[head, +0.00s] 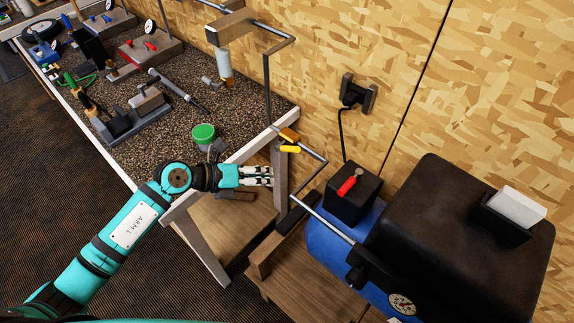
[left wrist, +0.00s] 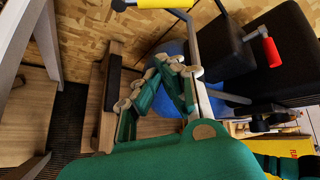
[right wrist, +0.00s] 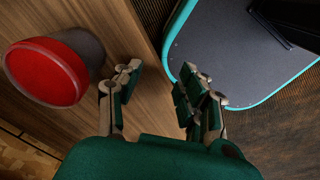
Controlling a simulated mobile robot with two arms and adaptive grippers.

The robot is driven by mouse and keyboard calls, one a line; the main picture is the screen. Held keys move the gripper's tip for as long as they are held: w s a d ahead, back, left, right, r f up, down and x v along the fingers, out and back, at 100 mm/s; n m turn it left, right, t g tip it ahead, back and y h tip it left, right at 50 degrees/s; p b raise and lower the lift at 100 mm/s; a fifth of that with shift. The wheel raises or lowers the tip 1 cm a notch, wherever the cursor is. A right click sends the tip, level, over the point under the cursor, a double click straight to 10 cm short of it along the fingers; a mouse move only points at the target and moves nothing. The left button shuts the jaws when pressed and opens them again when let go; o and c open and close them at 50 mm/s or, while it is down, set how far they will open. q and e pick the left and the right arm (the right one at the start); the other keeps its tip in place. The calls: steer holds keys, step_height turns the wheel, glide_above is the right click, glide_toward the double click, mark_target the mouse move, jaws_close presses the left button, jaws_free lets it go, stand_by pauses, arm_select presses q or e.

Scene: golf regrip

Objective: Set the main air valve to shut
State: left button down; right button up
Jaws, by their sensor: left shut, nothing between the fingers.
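A valve with a brass-coloured body (head: 289,135) and a yellow lever (head: 290,149) sits on the air pipe at the bench corner. Its yellow lever also shows at the top edge of the left wrist view (left wrist: 163,3). I cannot tell whether the lever lies along or across the pipe. My left gripper (head: 268,176) is shut and empty, apart from the lever, nearer and lower in the head view. Its fingers (left wrist: 175,75) are together in the left wrist view. My right gripper (right wrist: 158,90) is open and empty in the right wrist view; the head view does not show it.
A red lever (head: 348,186) sits on a black box above the blue compressor tank (head: 330,237). A gauge (head: 402,303) is at its front. A red-topped container (right wrist: 47,72) is left of my right gripper.

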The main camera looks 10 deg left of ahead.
arm_select(q)
steer(key=w+d+m+t+p, duration=0.1)
steer(key=w+d+m+p, duration=0.1)
steer(key=w+d+p, duration=0.1)
steer(key=shift+w+d+t+p, duration=0.3)
steer(key=shift+w+d+t, duration=0.1)
steer(key=shift+w+d, duration=0.65)
steer(key=shift+s+d, duration=0.15)
steer(key=shift+f, duration=0.1)
